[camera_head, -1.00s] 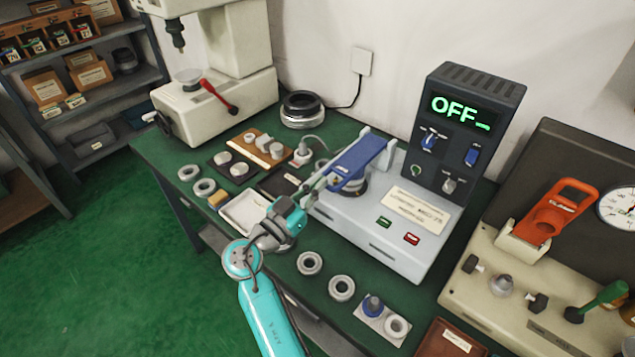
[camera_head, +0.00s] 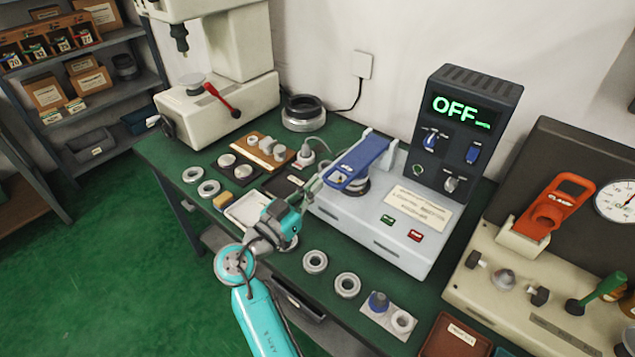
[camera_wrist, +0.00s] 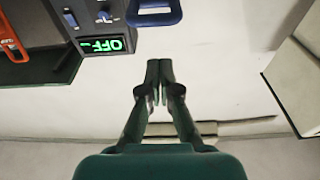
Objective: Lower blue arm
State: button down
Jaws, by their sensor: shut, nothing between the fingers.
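The blue arm (camera_head: 362,158) is hinged at the back of the grey heater unit (camera_head: 400,215) and reaches forward over a dark round ring or core (camera_head: 356,187). I cannot tell whether it touches this. Its open loop end points toward my gripper. My gripper (camera_head: 316,183) is shut and empty, just left of the loop end; any small gap is hard to judge. In the wrist view my closed fingertips (camera_wrist: 159,66) point up the picture, and the blue loop end (camera_wrist: 155,14) is beyond them at the top edge.
The display (camera_head: 461,110) reads OFF. Green and red buttons sit on the unit's front. Bearing rings (camera_head: 315,262) lie along the near bench edge. A white tray (camera_head: 245,210) is beside my wrist. An orange clamp fixture (camera_head: 545,215) stands right, a press (camera_head: 225,90) back left.

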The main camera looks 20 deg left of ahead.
jog(key=s+a+f, duration=0.2)
jog(key=s+f, duration=0.1)
jog(key=s, duration=0.2)
jog(key=shift+s, duration=0.15)
dwell(2.3)
